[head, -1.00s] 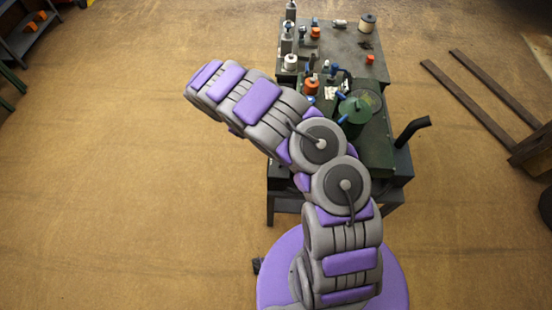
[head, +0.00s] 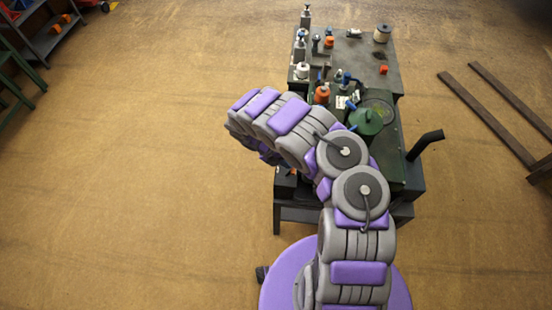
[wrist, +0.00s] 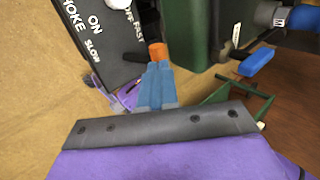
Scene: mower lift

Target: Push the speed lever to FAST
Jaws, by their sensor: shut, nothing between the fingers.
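The black control panel (wrist: 98,40) fills the upper left of the wrist view, with white lettering ON, SLOW and FAST; part of the choke lettering is cut off. A short dark lever (wrist: 137,66) sticks out from the panel below FAST, beside my fingertips. In the head view my arm hides the gripper and panel.
The green engine (head: 366,120) sits on the dark bench (head: 350,60), which holds several bottles and small parts. A dark exhaust pipe (head: 425,143) juts out right. A blue handle (wrist: 258,61) is right of my gripper. Open floor lies left.

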